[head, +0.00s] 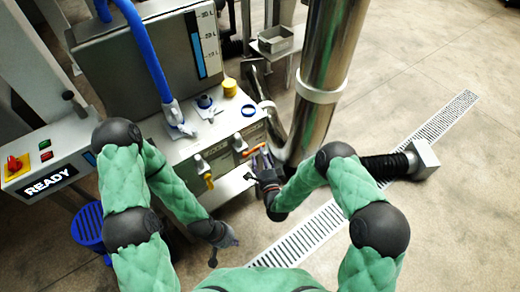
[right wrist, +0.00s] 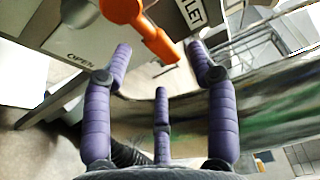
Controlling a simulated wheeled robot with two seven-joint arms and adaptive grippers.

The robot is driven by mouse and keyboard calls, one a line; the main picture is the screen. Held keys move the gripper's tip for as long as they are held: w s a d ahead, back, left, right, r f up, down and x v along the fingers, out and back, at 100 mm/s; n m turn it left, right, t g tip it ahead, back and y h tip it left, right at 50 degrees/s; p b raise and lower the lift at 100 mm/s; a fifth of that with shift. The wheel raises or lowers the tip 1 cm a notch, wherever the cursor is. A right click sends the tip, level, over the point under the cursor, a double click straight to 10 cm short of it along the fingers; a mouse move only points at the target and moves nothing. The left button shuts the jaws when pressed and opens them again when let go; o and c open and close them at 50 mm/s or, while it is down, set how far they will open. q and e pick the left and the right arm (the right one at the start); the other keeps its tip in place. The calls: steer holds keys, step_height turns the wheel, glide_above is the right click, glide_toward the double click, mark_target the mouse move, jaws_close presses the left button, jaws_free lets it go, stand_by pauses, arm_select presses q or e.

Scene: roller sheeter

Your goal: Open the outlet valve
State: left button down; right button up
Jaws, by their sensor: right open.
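The outlet valve's orange handle (head: 252,151) is on the front of the machine's grey box. In the right wrist view the orange handle (right wrist: 150,36) slants down to the right, and its lower end appears between my fingertips. A partly hidden label ending in "LET" (right wrist: 191,12) is beside it, and an "OPEN" mark (right wrist: 82,56) is to its left. My right gripper (head: 264,172) is open just in front of the handle; its purple fingers (right wrist: 160,62) are spread and hold nothing. My left gripper (head: 224,252) hangs low, appears open and empty, and is away from the valve.
A second valve with a yellow handle (head: 208,180) is left of the outlet valve. A thick steel pipe (head: 312,90) stands close to the right of my right gripper. A control panel (head: 45,165) reading "READY" is at left. A blue basket (head: 88,228) and floor grates (head: 300,238) are below.

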steer(key=shift+b+x, duration=0.55)
steer(key=shift+x, duration=1.9)
steer(key=shift+s, duration=0.1)
jaws_close()
